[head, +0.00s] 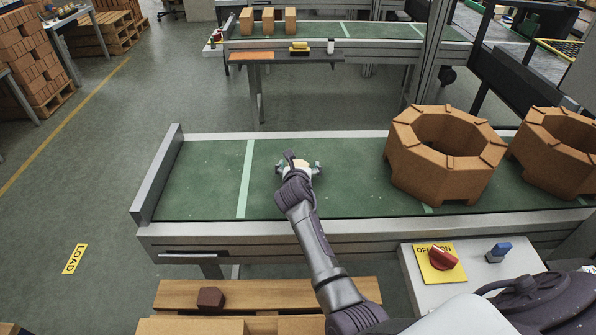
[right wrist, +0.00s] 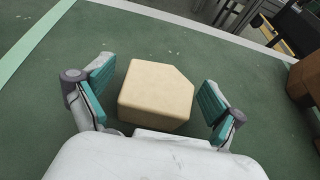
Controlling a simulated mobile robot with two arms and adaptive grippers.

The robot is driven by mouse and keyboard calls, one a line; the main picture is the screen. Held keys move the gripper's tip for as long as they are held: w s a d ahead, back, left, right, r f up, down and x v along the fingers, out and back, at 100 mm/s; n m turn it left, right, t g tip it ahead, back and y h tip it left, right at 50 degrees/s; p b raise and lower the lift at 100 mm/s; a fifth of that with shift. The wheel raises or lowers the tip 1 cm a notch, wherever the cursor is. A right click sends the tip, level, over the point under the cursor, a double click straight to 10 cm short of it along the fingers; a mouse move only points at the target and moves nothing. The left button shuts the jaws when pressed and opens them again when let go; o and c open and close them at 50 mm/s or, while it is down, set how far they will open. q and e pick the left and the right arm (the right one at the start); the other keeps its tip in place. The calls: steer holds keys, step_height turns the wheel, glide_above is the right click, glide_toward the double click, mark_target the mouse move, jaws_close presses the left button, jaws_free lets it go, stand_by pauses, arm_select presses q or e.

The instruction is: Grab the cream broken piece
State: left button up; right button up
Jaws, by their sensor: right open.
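The cream broken piece (right wrist: 155,92) lies on the green conveyor belt in the right wrist view. It is a small block with one corner cut off. In the head view a little of the cream piece shows past my right gripper (head: 299,168), which hides most of it. My right gripper (right wrist: 158,98) is open, with one teal-padded finger on each side of the piece and a gap to each. My left gripper is not in view.
The conveyor belt (head: 205,180) has a raised metal end plate (head: 158,175) at left. Large brown octagonal brick rings (head: 402,165) stand on it to the right. A control box with a red knob (head: 443,259) is in front. A dark red-brown chunk (head: 211,297) lies on a pallet below.

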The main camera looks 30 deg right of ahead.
steer(key=shift+s, duration=0.1)
steer(key=shift+c, duration=0.5)
steer(key=c, duration=1.1)
steer(key=shift+c, duration=0.4)
steer(key=shift+r, duration=0.2)
